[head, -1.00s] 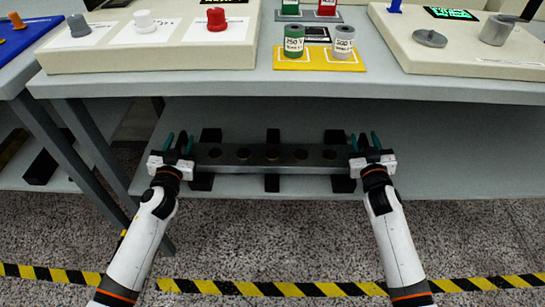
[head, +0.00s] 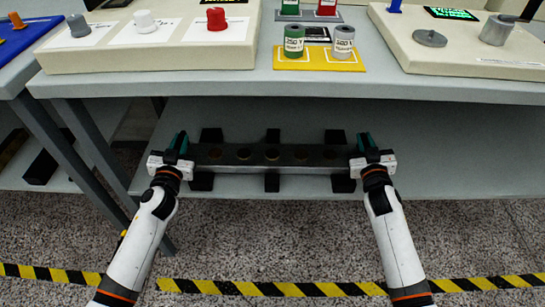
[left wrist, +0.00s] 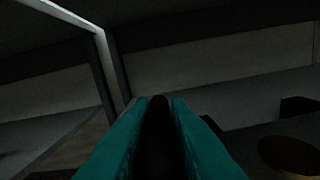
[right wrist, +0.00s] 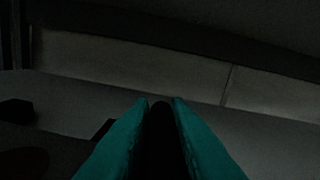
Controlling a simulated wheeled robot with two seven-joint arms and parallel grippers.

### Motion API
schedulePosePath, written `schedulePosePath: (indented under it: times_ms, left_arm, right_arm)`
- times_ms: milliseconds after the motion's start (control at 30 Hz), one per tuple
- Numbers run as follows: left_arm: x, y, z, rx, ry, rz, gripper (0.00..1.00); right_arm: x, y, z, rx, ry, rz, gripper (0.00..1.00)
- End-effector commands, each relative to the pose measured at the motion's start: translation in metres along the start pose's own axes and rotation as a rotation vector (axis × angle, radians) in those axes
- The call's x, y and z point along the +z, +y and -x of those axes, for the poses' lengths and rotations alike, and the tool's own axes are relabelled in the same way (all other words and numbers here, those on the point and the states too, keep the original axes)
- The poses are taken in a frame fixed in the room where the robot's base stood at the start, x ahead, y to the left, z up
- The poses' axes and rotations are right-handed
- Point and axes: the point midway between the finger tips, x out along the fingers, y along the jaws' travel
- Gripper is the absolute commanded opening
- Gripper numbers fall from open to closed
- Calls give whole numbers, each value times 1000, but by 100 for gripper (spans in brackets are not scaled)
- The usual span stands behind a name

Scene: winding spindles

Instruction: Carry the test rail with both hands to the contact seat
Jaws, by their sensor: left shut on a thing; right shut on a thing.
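The test rail (head: 270,170), a long dark metal bar with several round marks along its top, lies level over black blocks on the lower shelf. My left gripper (head: 180,143) is shut on a dark upright handle at the rail's left end. The handle shows between the teal fingers in the left wrist view (left wrist: 159,135). My right gripper (head: 361,143) is shut on the matching handle at the right end; it shows between the fingers in the right wrist view (right wrist: 161,135). I cannot tell which thing in view is the contact seat.
The lower shelf (head: 450,160) is clear to the right of the rail. Above it, the workbench edge (head: 300,85) overhangs. On the bench stand a panel with three knobs (head: 145,40), green and grey spindles on a yellow plate (head: 318,63), and a cream unit (head: 465,55).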

Motion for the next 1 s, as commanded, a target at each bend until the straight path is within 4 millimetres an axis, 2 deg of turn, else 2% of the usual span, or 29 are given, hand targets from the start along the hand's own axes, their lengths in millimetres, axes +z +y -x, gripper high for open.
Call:
schedulePosePath:
  times_ms: [867, 1000]
  left_arm:
    - [0, 0, 0, -2, -1, -7, 0]
    - [5, 1, -1, -2, -8, -7, 0]
  right_arm:
    - [-1, 0, 0, 0, 1, 6, 0]
    - [5, -1, -1, 0, -7, 6, 0]
